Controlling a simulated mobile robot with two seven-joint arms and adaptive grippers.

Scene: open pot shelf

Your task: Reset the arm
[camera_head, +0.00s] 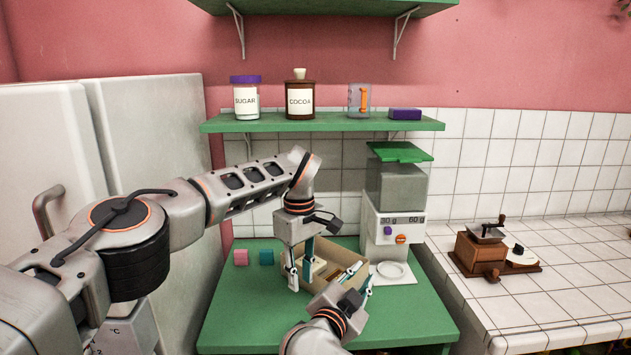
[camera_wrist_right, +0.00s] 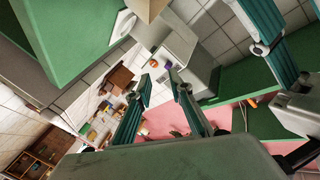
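My left gripper (camera_head: 301,274) points down over the near left side of an open cardboard box (camera_head: 345,257) on the green table. Its fingers are apart with nothing clearly held between them; its teal-padded fingers also show at the upper right of the right wrist view (camera_wrist_right: 265,40). My right gripper (camera_head: 364,284) is low at the box's near right corner, close to the left gripper, its fingers pointing up and right. In the right wrist view its fingers (camera_wrist_right: 160,82) are apart and empty. The box holds some small items, partly hidden by the left gripper.
A dispenser (camera_head: 395,195) with a white plate (camera_head: 393,272) stands at right. A shelf (camera_head: 330,126) with jars is above. A grinder (camera_head: 484,250) sits on the tiled counter. The table's front left is clear.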

